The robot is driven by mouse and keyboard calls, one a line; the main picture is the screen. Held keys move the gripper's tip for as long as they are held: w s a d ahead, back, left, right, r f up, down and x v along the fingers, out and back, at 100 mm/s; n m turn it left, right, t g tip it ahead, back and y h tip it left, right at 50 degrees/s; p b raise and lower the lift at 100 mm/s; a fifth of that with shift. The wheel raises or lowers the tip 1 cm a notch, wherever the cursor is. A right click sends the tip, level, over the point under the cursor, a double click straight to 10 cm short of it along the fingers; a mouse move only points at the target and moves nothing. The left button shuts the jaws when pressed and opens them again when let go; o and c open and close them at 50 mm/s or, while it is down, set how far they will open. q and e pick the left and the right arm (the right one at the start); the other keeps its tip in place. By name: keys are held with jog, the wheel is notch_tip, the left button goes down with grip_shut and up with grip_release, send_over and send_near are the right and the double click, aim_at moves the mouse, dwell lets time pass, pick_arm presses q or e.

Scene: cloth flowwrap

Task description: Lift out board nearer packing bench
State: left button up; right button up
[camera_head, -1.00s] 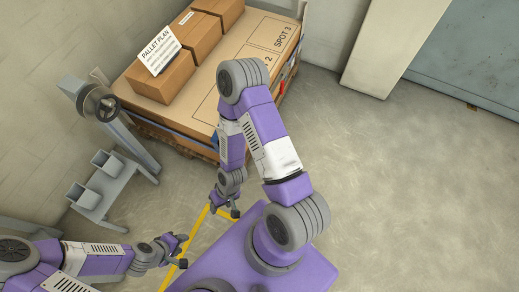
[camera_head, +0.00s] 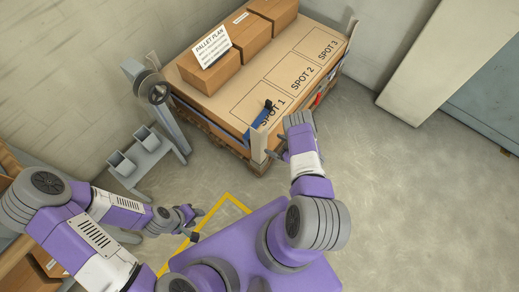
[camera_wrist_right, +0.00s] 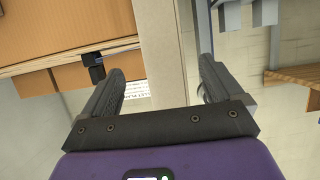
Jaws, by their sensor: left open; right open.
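A beige upright corner board (camera_head: 259,146) stands at the near corner of the wrapped pallet load. My right gripper (camera_head: 279,153) is open beside this board, at its right in the head view. In the right wrist view the board (camera_wrist_right: 173,55) runs vertically in the gap between the open fingers (camera_wrist_right: 160,85); I cannot tell how deep it sits between them. Another pale board (camera_head: 351,27) shows at the far right corner. A further one (camera_head: 153,60) shows at the left corner, partly behind a reel. My left gripper (camera_head: 192,223) is open and empty, low over the floor.
The pallet load (camera_head: 225,98) carries boxes (camera_head: 237,42), a pallet plan sign (camera_head: 211,49) and printed spots. A blue strap with black buckle (camera_head: 261,116) lies near the board. A grey reel stand (camera_head: 165,120) is at left. Floor to the right (camera_head: 410,190) is clear.

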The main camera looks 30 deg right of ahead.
aim_at(264, 140)
jog(key=b+x, duration=0.2)
jog(key=x, duration=0.5)
jog(key=shift+s+a+r, duration=0.1)
jog(key=shift+a, duration=0.05)
jog(key=c, duration=1.3)
jog(key=shift+c, duration=0.6)
jog(key=shift+r, duration=0.2)
